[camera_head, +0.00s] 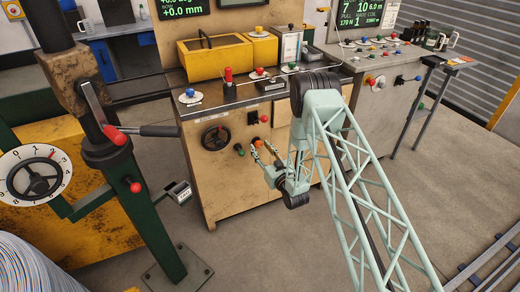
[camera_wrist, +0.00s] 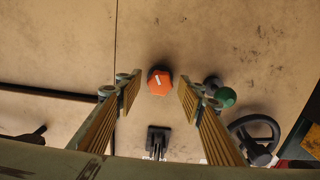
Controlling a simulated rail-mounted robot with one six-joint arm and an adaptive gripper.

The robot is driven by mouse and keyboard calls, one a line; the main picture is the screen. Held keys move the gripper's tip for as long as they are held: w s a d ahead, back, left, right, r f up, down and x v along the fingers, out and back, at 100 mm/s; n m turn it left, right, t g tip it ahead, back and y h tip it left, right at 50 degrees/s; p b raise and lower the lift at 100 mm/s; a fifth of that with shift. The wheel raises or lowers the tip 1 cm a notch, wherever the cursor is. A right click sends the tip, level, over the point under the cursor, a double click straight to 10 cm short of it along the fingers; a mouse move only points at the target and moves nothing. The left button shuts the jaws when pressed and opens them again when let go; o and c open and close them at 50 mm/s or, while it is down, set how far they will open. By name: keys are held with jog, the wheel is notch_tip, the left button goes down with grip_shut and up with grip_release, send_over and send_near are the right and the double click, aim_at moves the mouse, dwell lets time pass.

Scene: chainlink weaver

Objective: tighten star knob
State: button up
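The orange knob (camera_wrist: 160,82), faceted with a white mark on its face, sticks out of the beige cabinet front in the wrist view. I take it to be the star knob. In the head view the orange knob (camera_head: 257,142) is small and partly hidden by my fingers. My gripper (camera_wrist: 158,92) is open, with one ribbed finger on each side of the knob and a gap on both sides. I cannot tell whether the fingertips reach the knob's depth. In the head view my gripper (camera_head: 265,152) points at the cabinet front.
A green knob (camera_wrist: 224,97) is close beside my right finger in the wrist view. A black handwheel (camera_wrist: 255,136) is farther right. A black fitting (camera_wrist: 158,140) sits below the orange knob there. In the head view a green post (camera_head: 157,220) stands left of the cabinet (camera_head: 230,190).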

jog(key=shift+w+a, duration=0.2)
jog(key=shift+w, duration=0.15)
jog(key=shift+c, duration=0.2)
jog(key=c, duration=0.8)
